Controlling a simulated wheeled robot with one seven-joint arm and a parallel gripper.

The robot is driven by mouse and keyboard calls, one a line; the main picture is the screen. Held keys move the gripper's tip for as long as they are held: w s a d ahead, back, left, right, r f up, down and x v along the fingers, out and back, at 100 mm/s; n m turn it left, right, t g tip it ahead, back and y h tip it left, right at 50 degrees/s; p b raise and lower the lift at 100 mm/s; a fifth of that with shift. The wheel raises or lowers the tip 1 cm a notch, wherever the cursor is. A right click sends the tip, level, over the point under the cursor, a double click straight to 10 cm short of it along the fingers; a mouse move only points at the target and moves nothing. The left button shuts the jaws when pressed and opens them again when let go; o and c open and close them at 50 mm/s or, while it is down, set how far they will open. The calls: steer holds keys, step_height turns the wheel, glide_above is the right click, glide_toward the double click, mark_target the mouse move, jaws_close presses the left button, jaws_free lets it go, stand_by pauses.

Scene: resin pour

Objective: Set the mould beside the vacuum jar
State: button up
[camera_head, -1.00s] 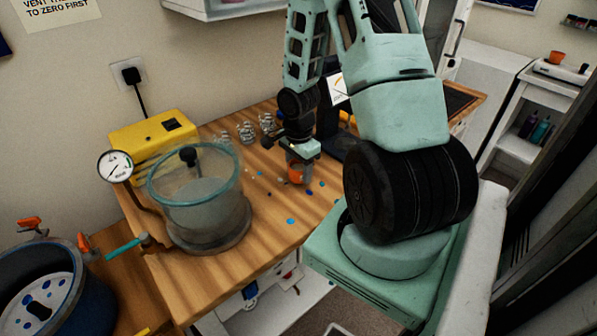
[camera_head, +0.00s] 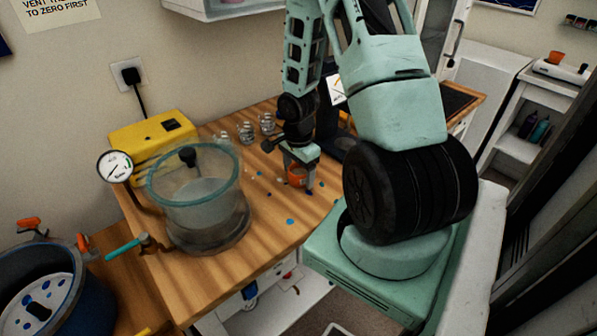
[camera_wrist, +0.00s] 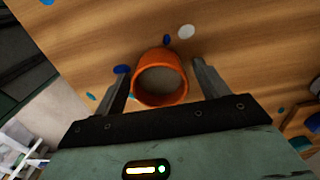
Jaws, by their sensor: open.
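The mould, an orange round cup with a pale grey inside, stands on the wooden bench in the head view (camera_head: 297,176). It also shows in the wrist view (camera_wrist: 160,78). My gripper (camera_wrist: 162,75) is open, with one finger on each side of the mould and a gap to each. In the head view my gripper (camera_head: 298,178) is low over the bench at the mould. The vacuum jar (camera_head: 197,205), a clear cylinder with a teal rim, stands to the left of the mould with bare bench between them.
Several small glass cups (camera_head: 245,132) stand behind the jar and mould. A yellow pump (camera_head: 150,138) and a round gauge (camera_head: 115,166) are by the jar. Blue and white spots dot the bench (camera_head: 275,225). A dark pot (camera_head: 45,300) is at lower left.

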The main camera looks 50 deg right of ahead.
step_height(320, 180, up, 12)
steer(key=shift+p, duration=0.35)
stand_by(0.5)
